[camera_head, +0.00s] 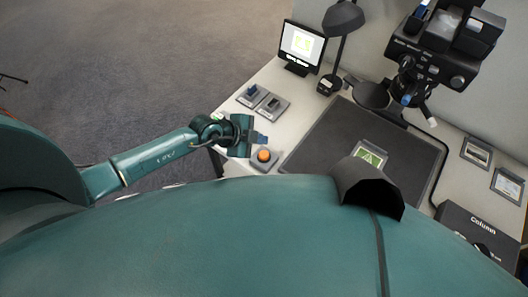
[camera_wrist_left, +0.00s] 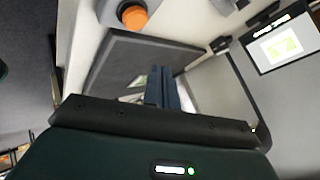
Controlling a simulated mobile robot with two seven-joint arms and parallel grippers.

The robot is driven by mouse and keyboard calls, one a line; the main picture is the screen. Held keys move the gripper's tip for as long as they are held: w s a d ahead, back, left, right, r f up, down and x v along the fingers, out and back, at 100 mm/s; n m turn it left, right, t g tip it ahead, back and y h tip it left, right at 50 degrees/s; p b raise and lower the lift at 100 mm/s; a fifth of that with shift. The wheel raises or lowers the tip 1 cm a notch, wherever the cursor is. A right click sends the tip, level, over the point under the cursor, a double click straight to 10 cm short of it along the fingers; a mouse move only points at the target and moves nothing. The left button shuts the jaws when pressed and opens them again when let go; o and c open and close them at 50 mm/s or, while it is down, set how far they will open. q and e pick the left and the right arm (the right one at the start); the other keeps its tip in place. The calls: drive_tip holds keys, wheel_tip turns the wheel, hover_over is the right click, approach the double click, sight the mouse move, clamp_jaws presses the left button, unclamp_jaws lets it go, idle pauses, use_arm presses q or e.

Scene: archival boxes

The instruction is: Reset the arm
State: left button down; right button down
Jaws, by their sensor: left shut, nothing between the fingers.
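My left arm comes in from the left in the head view, and its gripper (camera_head: 262,138) is above the near left corner of the white table, close to an orange button. The gripper is shut and empty. In the left wrist view its blue fingers (camera_wrist_left: 163,88) are together, with the dark mat behind them. My right gripper is not in view.
The orange button (camera_head: 264,156) is just beside the left gripper. A dark mat (camera_head: 318,142) holds a small green-pictured card (camera_head: 369,155). A lit screen (camera_head: 301,46), a lamp (camera_head: 343,18) and two small switch boxes (camera_head: 271,106) stand behind. A dark box marked "Column" (camera_head: 470,235) is at right.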

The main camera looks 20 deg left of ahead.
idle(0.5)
use_arm(q)
drive_tip(key=s+d+r+n+t+h+p, duration=0.1)
drive_tip(key=s+d+r+n+t+h, duration=0.4)
drive_tip(key=d+r, duration=0.4)
drive_tip(key=s+a+f+n+y+p, duration=0.1)
drive_tip(key=s+a+n+y, duration=0.3)
drive_tip(key=s+n, duration=0.1)
drive_tip(key=s+a+f+n+g+y, duration=0.1)
drive_tip(key=s+a+f+n+y, duration=0.1)
drive_tip(key=s+a+n+y, duration=0.2)
drive_tip(key=shift+s+a+f+n+p, duration=0.25)
drive_tip(key=shift+s+n+p, duration=0.15)
drive_tip(key=shift+s, duration=1.4)
